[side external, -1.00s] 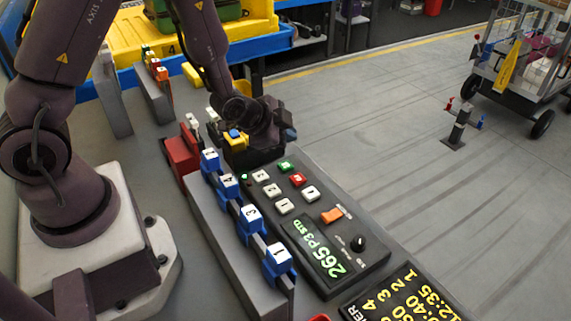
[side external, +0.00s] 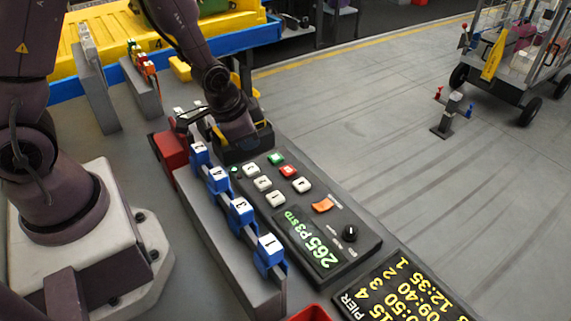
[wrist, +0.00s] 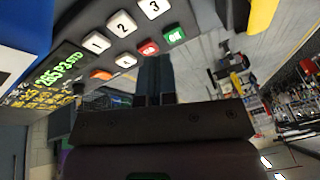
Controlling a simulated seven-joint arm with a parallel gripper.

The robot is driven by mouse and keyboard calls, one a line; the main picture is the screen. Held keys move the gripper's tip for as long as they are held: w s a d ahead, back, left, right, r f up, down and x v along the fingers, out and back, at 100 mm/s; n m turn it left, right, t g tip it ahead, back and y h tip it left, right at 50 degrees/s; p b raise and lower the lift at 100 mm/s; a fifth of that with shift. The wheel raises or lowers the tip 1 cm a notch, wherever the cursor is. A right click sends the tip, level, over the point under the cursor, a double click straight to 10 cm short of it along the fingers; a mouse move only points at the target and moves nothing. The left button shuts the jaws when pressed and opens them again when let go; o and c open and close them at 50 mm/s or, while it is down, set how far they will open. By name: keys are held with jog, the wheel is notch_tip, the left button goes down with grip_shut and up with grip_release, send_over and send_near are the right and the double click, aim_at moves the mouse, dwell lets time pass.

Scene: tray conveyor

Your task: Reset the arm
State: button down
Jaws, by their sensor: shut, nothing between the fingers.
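My gripper (wrist: 155,78) shows in the wrist view as two dark fingers lying together, with nothing between them. In the side external view my wrist (side external: 228,112) is at the far end of the dark button panel (side external: 335,262), above the bench. The fingertips are hard to make out there. The panel has white number keys, a green key (side external: 276,158), a red key (side external: 288,171) and an orange switch (side external: 322,205). Its display reads 265 P3 STD. The keys also show ahead of the fingers in the wrist view, including the green OK key (wrist: 174,36).
A grey rail (side external: 235,270) with several blue numbered blocks runs beside the panel. A red block (side external: 168,150) stands at its far end. Grey racks (side external: 98,95) and a yellow tray (side external: 95,40) lie beyond. A wheeled cart (side external: 505,75) stands on the open floor at right.

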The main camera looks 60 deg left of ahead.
jog(key=s+d+r+n, duration=0.1)
jog(key=s+r+n, duration=0.1)
jog(key=s+r, duration=0.4)
jog(key=s+d+r+n+t, duration=0.1)
jog(key=s+r, duration=0.6)
jog(key=r, duration=1)
jog(key=shift+s+d+r+n+t+h, duration=0.2)
jog(key=shift+d+n+t+h, duration=0.15)
jog(key=shift+d, duration=0.25)
